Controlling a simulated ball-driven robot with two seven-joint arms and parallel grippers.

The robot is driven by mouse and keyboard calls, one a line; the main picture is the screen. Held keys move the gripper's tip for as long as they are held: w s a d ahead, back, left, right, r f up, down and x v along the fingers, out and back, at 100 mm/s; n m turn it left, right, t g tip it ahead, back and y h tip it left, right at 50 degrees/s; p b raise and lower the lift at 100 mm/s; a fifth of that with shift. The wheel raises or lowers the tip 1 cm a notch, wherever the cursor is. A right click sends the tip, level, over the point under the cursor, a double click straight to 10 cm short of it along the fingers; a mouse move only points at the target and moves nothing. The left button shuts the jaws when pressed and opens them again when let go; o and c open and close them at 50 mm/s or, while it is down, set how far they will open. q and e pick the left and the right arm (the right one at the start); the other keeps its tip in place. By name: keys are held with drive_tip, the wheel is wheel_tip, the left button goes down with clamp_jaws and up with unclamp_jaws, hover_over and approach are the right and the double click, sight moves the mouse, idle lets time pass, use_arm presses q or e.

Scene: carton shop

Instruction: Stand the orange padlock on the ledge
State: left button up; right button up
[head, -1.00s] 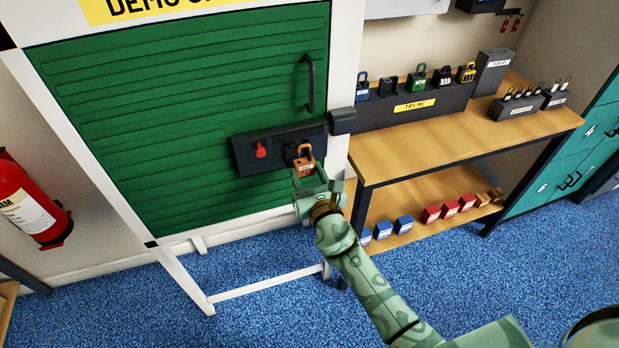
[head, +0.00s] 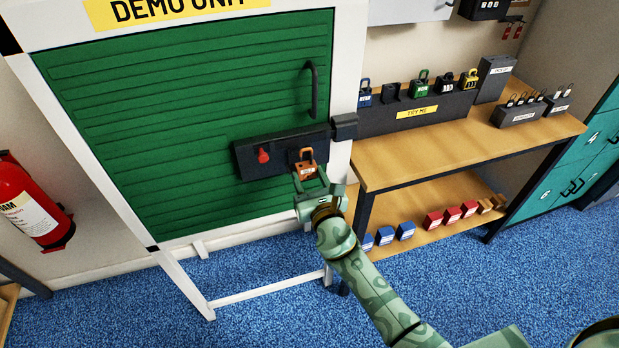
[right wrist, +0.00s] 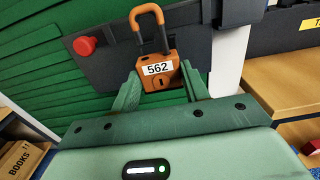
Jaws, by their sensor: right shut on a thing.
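The orange padlock (head: 306,168) has a raised shackle and a white label reading 562 in the right wrist view (right wrist: 158,69). My right gripper (head: 308,181) is shut on the lower part of its body and holds it upright. The padlock is in front of the dark ledge (head: 250,158) on the green shutter, at the ledge's right part. I cannot tell whether it touches the ledge. A red knob (head: 263,155) sits on the ledge to the left; it also shows in the right wrist view (right wrist: 85,46). My left gripper is not in view.
A wooden bench (head: 420,155) at right bears a dark TRY ME stand (head: 380,118) with several padlocks. Its lower shelf (head: 425,228) holds blue and red blocks. A white frame borders the shutter (head: 190,110). A fire extinguisher (head: 30,205) hangs at left.

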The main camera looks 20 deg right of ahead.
sight(304, 166)
drive_tip(key=shift+w, duration=0.15)
drive_tip(key=shift+w+a+b, duration=0.1)
drive_tip(key=shift+w+b, duration=0.2)
drive_tip(key=shift+w, duration=0.7)
drive_tip(key=shift+w+b, duration=0.3)
drive_tip(key=shift+w, duration=0.8)
idle(0.7)
drive_tip(key=shift+f, duration=0.2)
idle(0.7)
drive_tip(key=o, duration=1)
drive_tip(key=shift+s, duration=0.15)
